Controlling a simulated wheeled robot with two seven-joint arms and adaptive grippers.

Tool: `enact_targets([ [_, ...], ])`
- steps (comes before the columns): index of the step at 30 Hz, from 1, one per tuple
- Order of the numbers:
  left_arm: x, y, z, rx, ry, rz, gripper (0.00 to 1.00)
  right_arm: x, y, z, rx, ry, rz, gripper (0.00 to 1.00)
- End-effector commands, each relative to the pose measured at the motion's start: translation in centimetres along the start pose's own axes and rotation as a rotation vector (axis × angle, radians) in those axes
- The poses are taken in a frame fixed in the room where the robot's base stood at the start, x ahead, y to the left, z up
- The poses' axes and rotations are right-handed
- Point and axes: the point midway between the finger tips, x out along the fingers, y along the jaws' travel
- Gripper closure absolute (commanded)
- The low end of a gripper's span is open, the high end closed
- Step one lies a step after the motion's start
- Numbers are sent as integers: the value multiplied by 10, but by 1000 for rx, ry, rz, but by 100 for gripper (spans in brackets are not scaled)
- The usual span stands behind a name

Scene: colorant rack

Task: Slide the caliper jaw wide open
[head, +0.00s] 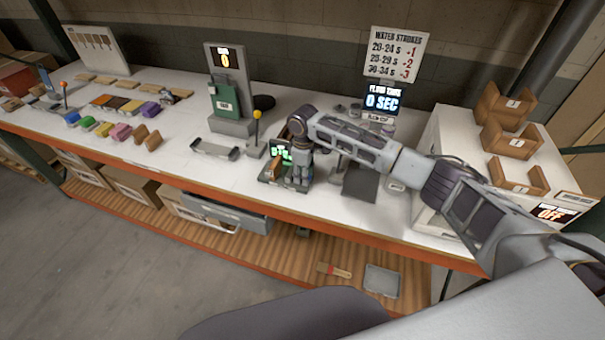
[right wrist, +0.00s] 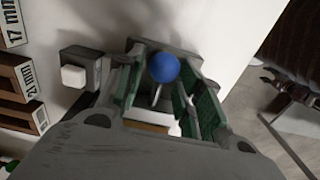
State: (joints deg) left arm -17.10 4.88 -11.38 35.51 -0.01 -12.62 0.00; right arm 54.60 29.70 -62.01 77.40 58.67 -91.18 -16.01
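The caliper appears to be the small dark device with a green digital readout (head: 281,153) near the table's front edge in the head view. My right gripper (head: 300,172) points down over it and hides much of it. In the right wrist view, a blue ball knob (right wrist: 163,68) on a thin stem shows between the two fingers of my right gripper (right wrist: 168,92). The fingers are apart, with a visible gap between the knob and the right finger. How far the jaw stands open is hidden.
A grey block with a white button (right wrist: 74,76) and brown blocks marked in mm (right wrist: 15,78) lie left in the wrist view. A yellow-knobbed lever (head: 257,118) and a grey tray (head: 214,149) stand left of the caliper. A dark plate (head: 361,184) lies right.

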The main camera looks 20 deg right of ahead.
Motion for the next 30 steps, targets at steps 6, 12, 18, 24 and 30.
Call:
enact_targets([
  [6,0,1,0,-1,1,1,50,0,0,-1,-1,3,0,52],
  [12,0,6,1,-2,0,6,50,-1,0,-2,-2,4,0,52],
  [18,0,6,0,-1,0,6,50,-11,0,-2,-2,4,1,52],
  [24,0,5,0,-1,0,6,50,-34,0,-1,-2,5,2,52],
  [30,0,5,0,-1,0,5,50,-63,0,0,-2,5,1,52],
])
